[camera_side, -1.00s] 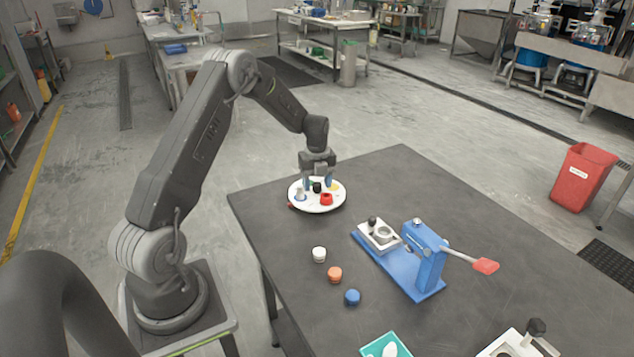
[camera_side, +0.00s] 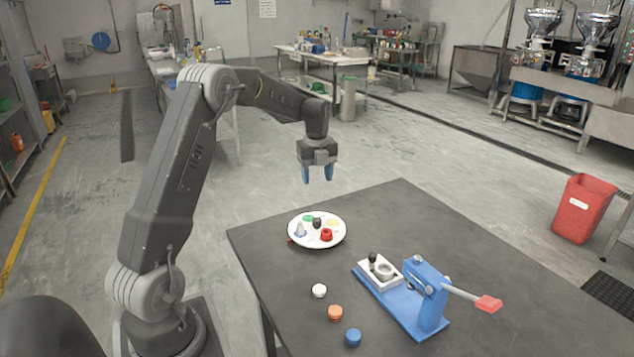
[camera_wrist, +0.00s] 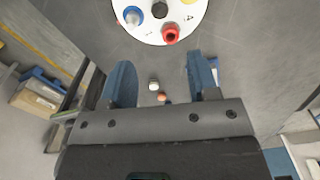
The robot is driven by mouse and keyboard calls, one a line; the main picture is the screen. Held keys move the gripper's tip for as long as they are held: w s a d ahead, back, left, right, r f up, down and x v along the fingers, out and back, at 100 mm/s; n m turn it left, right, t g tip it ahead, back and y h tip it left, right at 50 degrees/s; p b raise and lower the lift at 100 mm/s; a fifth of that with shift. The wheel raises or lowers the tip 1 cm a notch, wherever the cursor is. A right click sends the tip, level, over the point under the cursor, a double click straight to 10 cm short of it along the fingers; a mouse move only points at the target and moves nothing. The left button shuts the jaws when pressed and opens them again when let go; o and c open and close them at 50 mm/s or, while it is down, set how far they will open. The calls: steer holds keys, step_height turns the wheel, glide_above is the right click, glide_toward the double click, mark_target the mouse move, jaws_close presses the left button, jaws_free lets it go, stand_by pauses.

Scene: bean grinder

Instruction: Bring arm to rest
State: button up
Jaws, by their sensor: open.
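My gripper (camera_side: 318,174) is open and empty, with blue fingers pointing down. It hangs well above the far left corner of the dark table (camera_side: 400,213), apart from everything on it. Below it is a round white plate (camera_side: 296,240) holding several small items, including a red one (camera_side: 326,235), a black one (camera_side: 317,223) and a grey cone-shaped one (camera_side: 300,229). In the wrist view the open fingers (camera_wrist: 160,80) show with nothing between them at their tips, and part of the plate (camera_wrist: 185,30) shows at the top.
A white cap (camera_side: 319,291), an orange cap (camera_side: 335,313) and a blue cap (camera_side: 353,338) lie in a row on the table. A blue press (camera_side: 432,300) with a red-ended handle (camera_side: 488,304) stands to their right. A red bin (camera_side: 583,208) stands on the floor at right.

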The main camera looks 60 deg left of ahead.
steer(key=s+d+r+n+t, duration=0.1)
steer(key=s+d+r+n, duration=0.25)
steer(key=d+r, duration=0.4)
steer(key=s+d+r+n+t, duration=0.1)
steer(key=s+d+r+n, duration=0.3)
steer(key=d, duration=0.6)
steer(key=s+d+n+t, duration=0.3)
steer(key=s+d+n, duration=0.9)
steer(key=s, duration=0.3)
steer(key=shift+s+d+f+n+t, duration=0.2)
steer(key=shift+s+f+n+t, duration=0.1)
steer(key=shift+f+n, duration=0.15)
